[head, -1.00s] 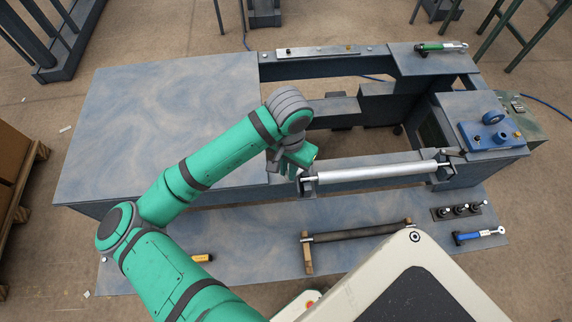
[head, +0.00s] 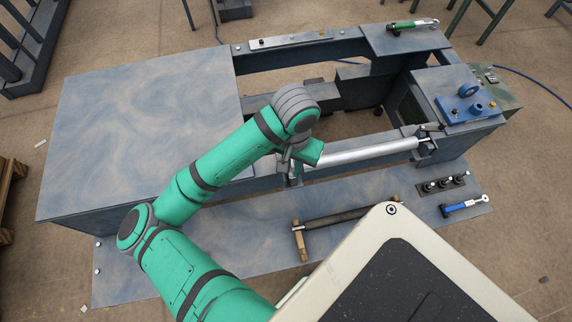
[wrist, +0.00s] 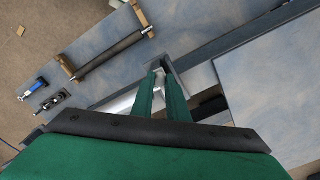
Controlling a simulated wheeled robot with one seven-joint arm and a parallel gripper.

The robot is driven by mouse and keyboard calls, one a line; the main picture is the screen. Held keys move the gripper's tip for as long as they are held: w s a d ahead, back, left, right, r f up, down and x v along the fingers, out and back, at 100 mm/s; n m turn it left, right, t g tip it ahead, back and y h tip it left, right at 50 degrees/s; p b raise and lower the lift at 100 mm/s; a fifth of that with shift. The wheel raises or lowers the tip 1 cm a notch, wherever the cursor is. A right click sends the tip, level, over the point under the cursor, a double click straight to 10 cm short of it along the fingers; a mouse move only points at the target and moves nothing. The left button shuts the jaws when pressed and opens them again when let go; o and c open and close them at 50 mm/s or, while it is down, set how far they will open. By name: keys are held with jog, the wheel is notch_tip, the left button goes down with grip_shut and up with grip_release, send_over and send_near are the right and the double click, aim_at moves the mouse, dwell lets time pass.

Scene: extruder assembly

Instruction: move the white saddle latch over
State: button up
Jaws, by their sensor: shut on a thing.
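My gripper (head: 297,170) is at the left end of the silver roller (head: 365,152), at the front edge of the machine frame. In the wrist view my two green fingers (wrist: 160,78) reach down to the bracket at that roller end. They are closed on a small pale piece (wrist: 159,74), which I take to be the white saddle latch. Most of it is hidden by the fingers, and in the head view my wrist covers it. I cannot tell whether it is seated or loose. The silver roller also shows in the wrist view (wrist: 119,104), left of the fingers.
A dark roller (head: 345,218) lies on wooden supports on the lower board. A blue-handled tool (head: 462,207) and a black block with several knobs (head: 441,184) are to its right. A blue fixture (head: 468,108) and green-handled tool (head: 410,25) stand behind. The left tabletop (head: 140,120) is clear.

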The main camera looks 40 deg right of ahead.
jog(key=o, duration=0.8)
jog(key=shift+c, duration=0.2)
jog(key=shift+r, duration=3)
jog(key=shift+r, duration=0.1)
notch_tip(320, 180, up, 11)
jog(key=shift+f, duration=0.2)
jog(key=shift+d, duration=0.1)
